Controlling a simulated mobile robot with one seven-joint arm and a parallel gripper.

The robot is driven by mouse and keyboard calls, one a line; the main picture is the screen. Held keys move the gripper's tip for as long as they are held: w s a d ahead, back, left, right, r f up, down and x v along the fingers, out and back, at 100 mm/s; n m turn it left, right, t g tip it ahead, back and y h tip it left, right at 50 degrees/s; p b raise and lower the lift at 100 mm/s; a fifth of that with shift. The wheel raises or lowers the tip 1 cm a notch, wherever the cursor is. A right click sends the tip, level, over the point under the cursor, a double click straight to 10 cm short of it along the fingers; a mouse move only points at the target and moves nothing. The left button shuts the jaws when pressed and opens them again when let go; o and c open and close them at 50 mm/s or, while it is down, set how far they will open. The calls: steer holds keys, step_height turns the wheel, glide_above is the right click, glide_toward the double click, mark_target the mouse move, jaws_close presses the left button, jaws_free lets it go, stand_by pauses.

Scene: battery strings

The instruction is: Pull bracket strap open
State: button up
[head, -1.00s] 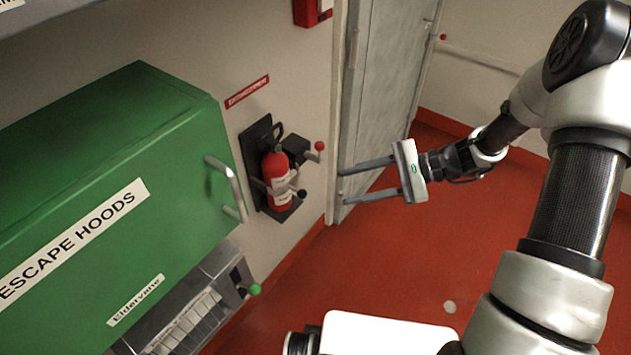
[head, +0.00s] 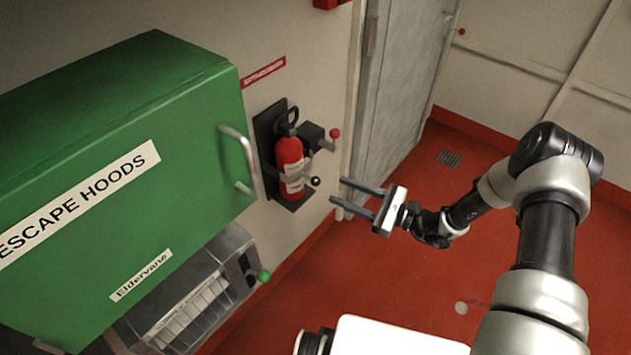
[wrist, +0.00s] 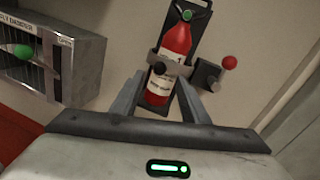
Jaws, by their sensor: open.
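A red fire extinguisher (head: 289,160) stands upright in a black wall bracket (head: 266,138). A grey strap (head: 297,178) crosses the front of the extinguisher, with a black knob (head: 315,181) at its end. The strap (wrist: 176,64) and its black knob (wrist: 160,69) also show in the wrist view, with the strap lying across the extinguisher (wrist: 176,41). My gripper (head: 338,190) is open and empty, to the right of the bracket and apart from it in the head view. In the wrist view its fingers (wrist: 158,92) point toward the extinguisher's lower part.
A red-knobbed lever (head: 334,134) sticks out right of the bracket. A green escape-hoods cabinet (head: 190,120) with a metal handle hangs to the left, above a grey box with a green knob (head: 264,276). A grey door (head: 400,90) is behind. The red floor is clear.

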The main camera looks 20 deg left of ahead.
mark_target(315, 180)
steer(key=a, duration=0.3)
steer(key=w+a, duration=0.1)
steer(key=a, duration=0.5)
steer(key=shift+w, duration=0.35)
jaws_close()
